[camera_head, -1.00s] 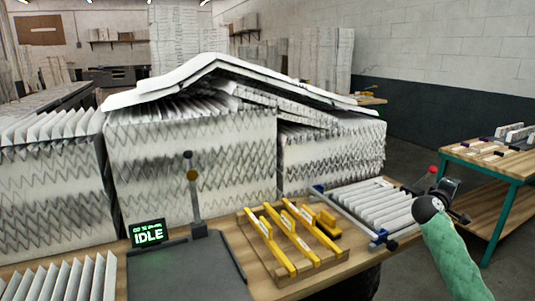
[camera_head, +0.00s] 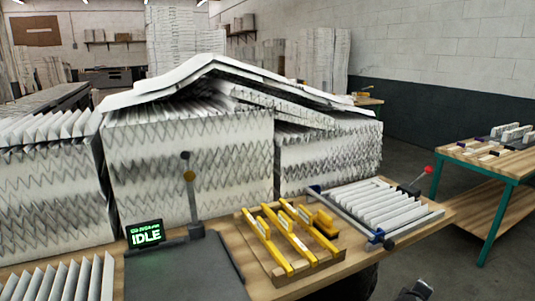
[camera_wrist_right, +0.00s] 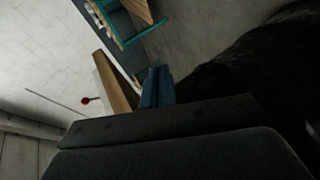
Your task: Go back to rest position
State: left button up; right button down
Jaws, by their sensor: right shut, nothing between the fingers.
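My right gripper (camera_head: 418,289) shows only as a small dark piece at the bottom edge of the head view, right of centre. It is clear of the workbench (camera_head: 300,282), in front of its edge. In the right wrist view the dark fingers (camera_wrist_right: 170,135) fill the bottom of the picture, shut with nothing held. My left gripper is not in view.
The bench holds a pleated filter in a clamp frame (camera_head: 385,212) with a red knob (camera_head: 428,169), a yellow rack (camera_head: 290,240) and a screen reading IDLE (camera_head: 145,235). Large pleated filter stacks (camera_head: 190,170) stand behind. A teal-legged table (camera_head: 480,160) stands at right.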

jog(key=s+a+f+g+y, duration=0.2)
jog(key=s+a+f, duration=0.35)
jog(key=s, duration=0.65)
jog(key=s+a+f+g+y, duration=0.25)
jog(key=s+a+f, duration=0.35)
jog(key=s, duration=0.6)
jog(key=s+a+f+g+y, duration=0.25)
jog(key=s+a+f, duration=0.25)
jog(key=s+a, duration=0.5)
jog(key=s+a+r+m+y, duration=0.1)
jog(key=a+m+y, duration=0.3)
jog(key=a, duration=1.1)
jog(key=shift+r+p, duration=0.35)
jog(key=shift+r, duration=0.3)
